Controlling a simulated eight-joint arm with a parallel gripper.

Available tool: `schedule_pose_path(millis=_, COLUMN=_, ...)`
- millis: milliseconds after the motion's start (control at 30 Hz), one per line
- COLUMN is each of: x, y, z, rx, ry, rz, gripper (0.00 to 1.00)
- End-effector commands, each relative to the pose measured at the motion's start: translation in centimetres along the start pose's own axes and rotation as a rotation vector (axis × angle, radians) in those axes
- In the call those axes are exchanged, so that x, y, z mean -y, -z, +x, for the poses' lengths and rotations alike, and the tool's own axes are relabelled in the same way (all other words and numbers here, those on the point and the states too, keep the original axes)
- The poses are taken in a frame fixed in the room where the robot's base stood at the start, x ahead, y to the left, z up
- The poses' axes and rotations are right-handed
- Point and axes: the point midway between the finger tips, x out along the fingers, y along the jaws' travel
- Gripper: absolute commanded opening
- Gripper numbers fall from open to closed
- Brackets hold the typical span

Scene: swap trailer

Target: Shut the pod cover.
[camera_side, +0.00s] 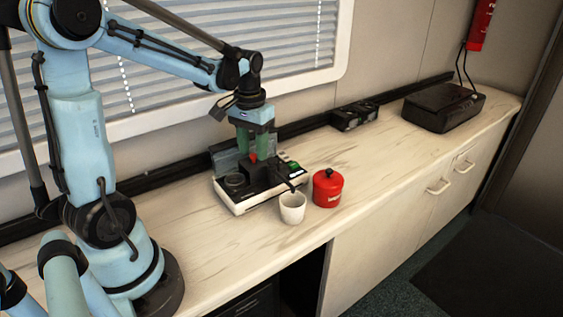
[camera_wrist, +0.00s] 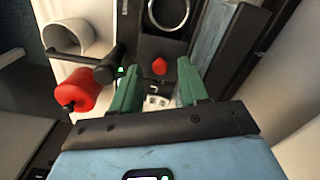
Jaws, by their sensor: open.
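The pod machine has a white base (camera_side: 236,202), a dark body and a round ring (camera_wrist: 168,12) on top. A grey-blue panel (camera_side: 226,162), which looks like the raised pod cover, stands upright along its back; it also shows in the wrist view (camera_wrist: 222,40). A small red knob (camera_wrist: 159,66) sits on the black block. My gripper (camera_side: 254,151) points down over the machine with its green fingers apart. In the wrist view, the red knob appears between the fingertips (camera_wrist: 158,74). I cannot tell whether the fingers touch anything.
A white cup (camera_side: 292,208) stands in front of the machine beside a dark spout or handle. A red lidded canister (camera_side: 327,188) is right of it. A small black box (camera_side: 354,116) and a larger black case (camera_side: 443,107) stand farther right. The counter between is clear.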

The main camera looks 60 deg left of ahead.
Motion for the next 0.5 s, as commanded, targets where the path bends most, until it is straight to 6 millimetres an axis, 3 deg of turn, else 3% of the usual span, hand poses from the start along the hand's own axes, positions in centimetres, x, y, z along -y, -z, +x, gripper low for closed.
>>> schedule_pose_path(millis=400, x=0.0, y=-0.03, z=0.61, rx=0.0, ry=0.0, rz=0.0, gripper=0.44)
schedule_pose_path(millis=500, x=0.0, y=-0.03, z=0.6, rx=0.0, ry=0.0, rz=0.0, gripper=0.29)
